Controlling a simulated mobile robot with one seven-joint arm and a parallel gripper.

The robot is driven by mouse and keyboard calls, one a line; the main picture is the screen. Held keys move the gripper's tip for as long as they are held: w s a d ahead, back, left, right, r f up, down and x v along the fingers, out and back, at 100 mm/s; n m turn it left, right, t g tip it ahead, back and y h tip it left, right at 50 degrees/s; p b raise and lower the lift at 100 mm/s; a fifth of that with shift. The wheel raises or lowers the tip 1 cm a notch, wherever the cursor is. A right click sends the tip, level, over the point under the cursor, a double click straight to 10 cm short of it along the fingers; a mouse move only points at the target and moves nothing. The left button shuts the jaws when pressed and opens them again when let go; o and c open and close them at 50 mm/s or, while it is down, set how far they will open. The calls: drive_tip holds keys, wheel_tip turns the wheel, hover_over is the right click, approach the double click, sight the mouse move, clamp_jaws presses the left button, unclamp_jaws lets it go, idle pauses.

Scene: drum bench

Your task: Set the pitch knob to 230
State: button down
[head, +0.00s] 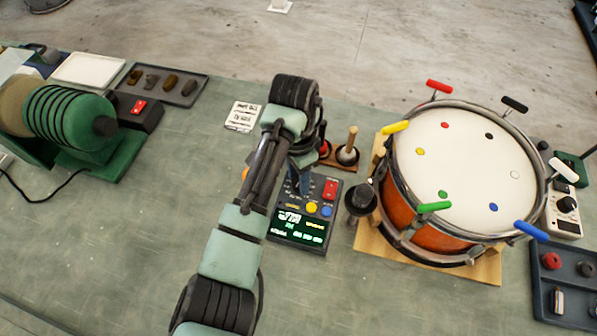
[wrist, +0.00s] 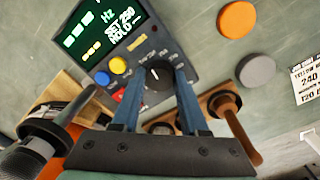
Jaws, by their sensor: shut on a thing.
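The pitch knob (wrist: 158,74) is a dark round dial with a white pointer mark on the control box (wrist: 187,72). In the wrist view my gripper (wrist: 159,76) has its two blue fingers on either side of the knob, shut on it. The box's lit green display (wrist: 100,30) shows "Hz" and a line that seems to read "SET 250", with "HOLD" under it. In the head view my gripper (head: 303,184) comes down on the far part of the box (head: 275,232), and my arm hides the knob.
Beside the knob are a yellow button (wrist: 117,65), a blue button (wrist: 102,78) and a red switch (head: 330,188). An orange drum (head: 440,238) with coloured tuning handles stands close on the right. Wooden-handled tools (head: 348,152) stand behind the box. A printed card (head: 243,116) lies at the back left.

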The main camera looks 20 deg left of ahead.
sight(295, 181)
drive_tip(key=n+p, duration=0.5)
drive_tip(key=shift+d+r, duration=0.1)
drive_tip(key=shift+r, duration=0.2)
drive_tip(key=shift+f+n+t+p, duration=0.15)
drive_tip(key=shift+n+p, duration=0.7)
drive_tip(key=shift+n, duration=0.5)
drive_tip(key=shift+f+n+t+p, duration=0.15)
drive_tip(key=shift+n+p, duration=0.65)
drive_tip(key=shift+n, duration=0.55)
drive_tip(key=shift+r, duration=0.1)
drive_tip(key=shift+c, duration=2.2)
unclamp_jaws()
wheel_tip(295, 181, up, 13)
drive_tip(key=shift+s+a, duration=0.15)
drive_tip(key=shift+a, duration=0.25)
